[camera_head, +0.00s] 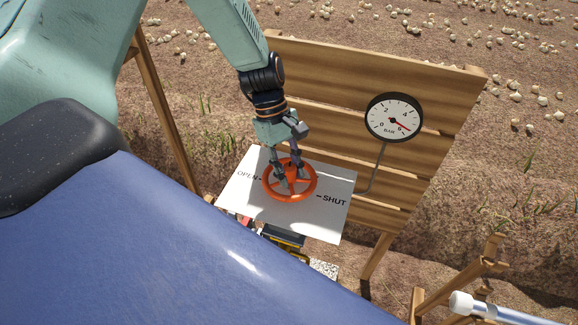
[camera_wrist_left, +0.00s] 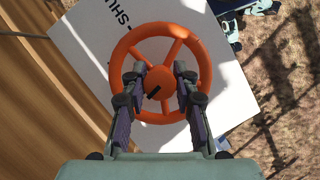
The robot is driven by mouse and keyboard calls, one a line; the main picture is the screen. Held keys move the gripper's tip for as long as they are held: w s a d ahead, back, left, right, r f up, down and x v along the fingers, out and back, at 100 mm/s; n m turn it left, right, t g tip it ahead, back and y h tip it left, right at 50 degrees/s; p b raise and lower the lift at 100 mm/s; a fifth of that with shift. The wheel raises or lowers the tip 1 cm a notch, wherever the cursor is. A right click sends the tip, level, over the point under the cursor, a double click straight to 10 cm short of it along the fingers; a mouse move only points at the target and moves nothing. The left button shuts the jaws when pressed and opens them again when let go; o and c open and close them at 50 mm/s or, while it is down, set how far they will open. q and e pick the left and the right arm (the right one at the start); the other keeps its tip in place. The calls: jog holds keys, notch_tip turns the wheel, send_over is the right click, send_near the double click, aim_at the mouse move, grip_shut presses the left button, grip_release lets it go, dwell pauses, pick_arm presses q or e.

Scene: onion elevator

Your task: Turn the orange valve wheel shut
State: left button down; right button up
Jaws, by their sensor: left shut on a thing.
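The orange valve wheel (camera_head: 289,199) lies flat over a white panel (camera_head: 238,205), with "OPEN" printed left of it and "SHUT" right of it in the head view. My left gripper (camera_head: 293,180) reaches down onto the wheel from above. In the left wrist view, its two fingers (camera_wrist_left: 159,72) sit inside the rim of the wheel (camera_wrist_left: 160,29), on either side of the hub, shut on the wheel. A short black mark shows on the hub (camera_wrist_left: 154,92). Where exactly the fingers touch is hard to tell. My right gripper is not in view.
A round pressure gauge (camera_head: 394,117) on the slatted wooden board (camera_head: 330,85) behind the wheel has its red needle toward the lower right, near 6. A wooden post (camera_head: 165,115) stands left. A pale pipe (camera_head: 495,310) lies at the lower right.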

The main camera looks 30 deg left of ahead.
pick_arm(q)
jog(key=m+g, duration=0.1)
jog(key=m, duration=0.1)
jog(key=m+p, duration=0.1)
jog(key=m, duration=0.1)
jog(key=shift+s+m+g+y, duration=0.1)
jog(key=shift+m+g+y, duration=0.2)
jog(key=shift+g+y, duration=0.1)
jog(key=m+y+p, duration=0.1)
jog(key=m, duration=0.1)
jog(key=m+g, duration=0.1)
jog(key=m, duration=0.2)
jog(key=shift+m+y+p, duration=0.3)
jog(key=shift+y+p, duration=0.1)
jog(key=m+y+p, duration=0.1)
jog(key=m+y, duration=0.1)
jog(key=m, duration=0.3)
jog(key=shift+d+p, duration=0.1)
jog(key=shift+p, duration=0.2)
jog(key=m+y, duration=0.1)
jog(key=m, duration=0.1)
jog(key=m+p, duration=0.1)
jog(key=m, duration=0.2)
jog(key=shift+f+y, duration=0.1)
jog(key=shift+y, duration=0.3)
jog(key=c, duration=1)
grip_release()
